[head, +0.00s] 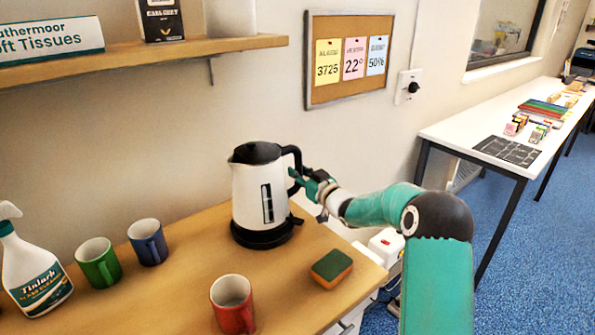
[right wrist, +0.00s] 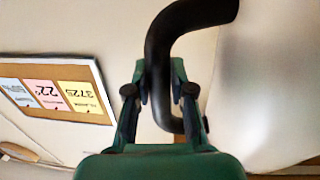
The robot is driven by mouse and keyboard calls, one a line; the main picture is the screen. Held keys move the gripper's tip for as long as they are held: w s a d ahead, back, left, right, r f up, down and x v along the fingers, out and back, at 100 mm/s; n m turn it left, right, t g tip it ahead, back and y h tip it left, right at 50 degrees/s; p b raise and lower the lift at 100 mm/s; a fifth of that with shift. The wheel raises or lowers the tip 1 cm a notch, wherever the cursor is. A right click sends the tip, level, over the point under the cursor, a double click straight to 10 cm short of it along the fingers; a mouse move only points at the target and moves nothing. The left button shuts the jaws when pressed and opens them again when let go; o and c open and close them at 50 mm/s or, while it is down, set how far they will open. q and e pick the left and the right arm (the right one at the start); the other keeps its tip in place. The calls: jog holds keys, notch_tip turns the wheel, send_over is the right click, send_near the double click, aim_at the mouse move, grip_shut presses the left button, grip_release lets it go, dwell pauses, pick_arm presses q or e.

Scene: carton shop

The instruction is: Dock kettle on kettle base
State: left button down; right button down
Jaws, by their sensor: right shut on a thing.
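The kettle (head: 248,190) is white with a black lid and black handle, and stands upright at the back of the wooden counter. The black kettle base (head: 262,238) shows directly under it. The kettle's bottom looks level and in line with the base; I cannot tell whether it is fully seated or slightly above. My right gripper (head: 297,180) comes in from the right and is shut on the kettle's handle. In the right wrist view the black handle (right wrist: 158,60) runs between the two fingers, with the white kettle body to the right. My left gripper is not in view.
A green mug (head: 98,263), a blue mug (head: 148,242) and a spray bottle (head: 35,275) stand to the left. A red mug (head: 232,305) stands in front, and a sponge (head: 331,268) lies front right. A shelf (head: 140,60) hangs above left.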

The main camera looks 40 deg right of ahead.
jog(key=shift+f+b, duration=0.3)
jog(key=shift+f, duration=0.2)
jog(key=shift+s+b, duration=0.15)
jog(key=shift+b, duration=0.45)
dwell(1.5)
jog(key=shift+f+b, duration=0.55)
jog(key=c, duration=1.3)
grip_release()
jog(key=shift+f, duration=0.4)
jog(key=shift+s+a+r+b, duration=0.1)
jog(key=shift+s+a+b, duration=0.45)
jog(key=shift+s, duration=1.3)
jog(key=shift+s+a+r+b, duration=0.15)
jog(key=shift+s+b, duration=0.6)
jog(key=shift+s, duration=1.05)
jog(key=shift+s+a+f+b, duration=0.1)
jog(key=shift+s+a+b, duration=0.45)
jog(key=shift+s, duration=1.3)
jog(key=shift+d, duration=0.1)
